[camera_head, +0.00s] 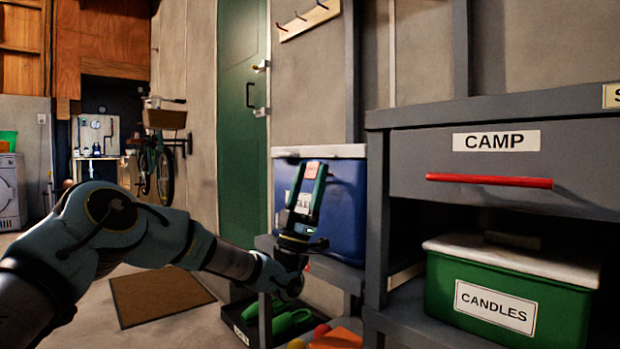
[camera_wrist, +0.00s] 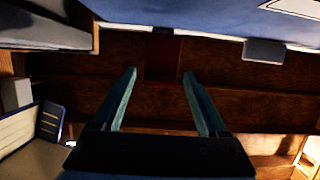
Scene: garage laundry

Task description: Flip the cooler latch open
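The blue cooler (camera_head: 346,205) with a white lid (camera_head: 335,151) stands on a grey shelf in the head view. A small reddish latch (camera_head: 312,170) is on its front near the lid. My gripper (camera_head: 313,178) points upward before the cooler, and its two fingers appear on either side of the latch. In the wrist view my gripper (camera_wrist: 162,78) is open, with nothing seen held between the fingers. The cooler's blue front (camera_wrist: 190,14) crosses the top, and a dark reddish patch (camera_wrist: 163,58), perhaps the latch, lies between the fingertips. I cannot tell whether the fingers touch it.
A grey shelf unit to the right holds a CAMP drawer (camera_head: 500,165) with a red handle (camera_head: 489,181) and a green CANDLES bin (camera_head: 508,298). A black tray (camera_head: 246,330) with green items sits low. Open floor and a brown mat (camera_head: 158,296) lie left.

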